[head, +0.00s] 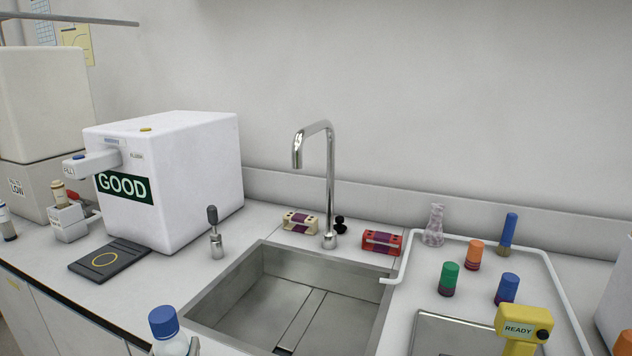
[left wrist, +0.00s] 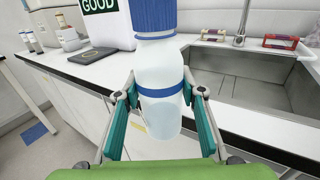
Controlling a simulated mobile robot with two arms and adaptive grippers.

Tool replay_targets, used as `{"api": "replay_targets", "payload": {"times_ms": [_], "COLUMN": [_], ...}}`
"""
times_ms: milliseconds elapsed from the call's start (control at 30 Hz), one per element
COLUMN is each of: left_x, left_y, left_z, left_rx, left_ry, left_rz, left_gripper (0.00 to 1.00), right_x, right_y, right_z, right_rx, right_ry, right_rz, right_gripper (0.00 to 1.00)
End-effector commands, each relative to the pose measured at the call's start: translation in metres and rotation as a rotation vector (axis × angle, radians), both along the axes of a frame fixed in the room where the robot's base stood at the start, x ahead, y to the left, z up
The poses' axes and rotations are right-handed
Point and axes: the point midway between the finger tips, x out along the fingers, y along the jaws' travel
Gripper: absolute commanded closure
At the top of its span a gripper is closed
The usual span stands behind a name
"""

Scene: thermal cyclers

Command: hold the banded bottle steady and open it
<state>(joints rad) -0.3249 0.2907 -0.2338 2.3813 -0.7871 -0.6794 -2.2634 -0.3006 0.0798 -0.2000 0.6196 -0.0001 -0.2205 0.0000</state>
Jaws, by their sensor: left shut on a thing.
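The banded bottle (left wrist: 158,70) is white with a ribbed blue cap and a blue band around its body. It is upright in the left wrist view, with the cap on. My left gripper (left wrist: 160,92) is shut on its body, with one teal-padded finger on each side near the band. In the head view the bottle's blue cap (head: 163,321) and white shoulder show at the bottom left, and the lower body is cut off by the frame edge. My right gripper is in neither view.
A steel sink (head: 290,300) with a tall faucet (head: 330,185) lies right of the bottle. A white machine marked GOOD (head: 190,170) stands behind, with a dark pad (head: 109,258) in front. A railed tray area with several capped items and a yellow READY device (head: 522,322) is at right.

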Motion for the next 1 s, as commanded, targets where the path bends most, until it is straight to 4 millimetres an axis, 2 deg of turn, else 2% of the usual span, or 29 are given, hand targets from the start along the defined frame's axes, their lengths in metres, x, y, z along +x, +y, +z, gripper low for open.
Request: {"api": "replay_targets", "payload": {"times_ms": [100, 300, 667, 833, 1000], "left_x": [-0.022, -0.042, -0.046, -0.049, -0.054], "left_y": [-0.025, -0.048, -0.059, -0.081, -0.114], "left_z": [-0.012, -0.018, -0.019, -0.022, -0.027], "left_rx": [-0.002, 0.000, 0.004, 0.007, 0.009], "left_ry": [0.004, -0.001, -0.005, -0.004, -0.006], "left_rz": [-0.073, -0.139, -0.185, -0.296, -0.456], "left_gripper": [1.00, 1.00, 1.00, 1.00, 1.00], "right_x": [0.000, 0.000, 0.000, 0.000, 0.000], "right_y": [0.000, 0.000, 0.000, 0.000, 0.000], "right_z": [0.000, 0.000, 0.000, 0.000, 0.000], "right_rx": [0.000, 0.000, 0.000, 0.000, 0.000], "right_ry": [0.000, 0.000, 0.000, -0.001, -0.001], "right_rz": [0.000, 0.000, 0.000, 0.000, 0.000], "right_gripper": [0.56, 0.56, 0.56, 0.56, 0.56]}}
